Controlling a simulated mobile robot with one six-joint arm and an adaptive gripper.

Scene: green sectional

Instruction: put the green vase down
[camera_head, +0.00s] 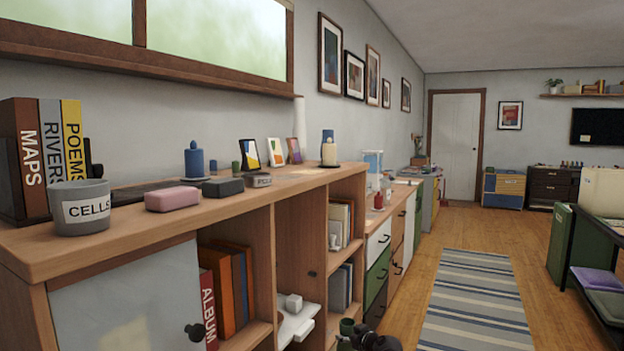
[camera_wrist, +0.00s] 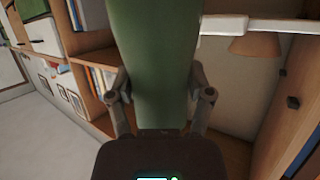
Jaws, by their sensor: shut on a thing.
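The green vase (camera_wrist: 152,50) fills the upper middle of the wrist view, its top cut off by the frame edge. My gripper (camera_wrist: 160,92) is shut on it, one finger on each side. In the head view, a small part of the vase (camera_head: 347,326) shows at the bottom edge beside my dark gripper (camera_head: 374,340), in front of the wooden shelf unit. The rest of the vase is out of frame there. The vase's base and any contact with a surface are not visible.
The wooden shelf unit (camera_head: 140,222) holds a grey CELLS pot (camera_head: 82,207), a pink block (camera_head: 172,199), a blue candle (camera_head: 194,160) and picture frames on top. Small bare patches lie between them. Books and white items fill its shelves. A striped rug (camera_head: 475,300) lies right.

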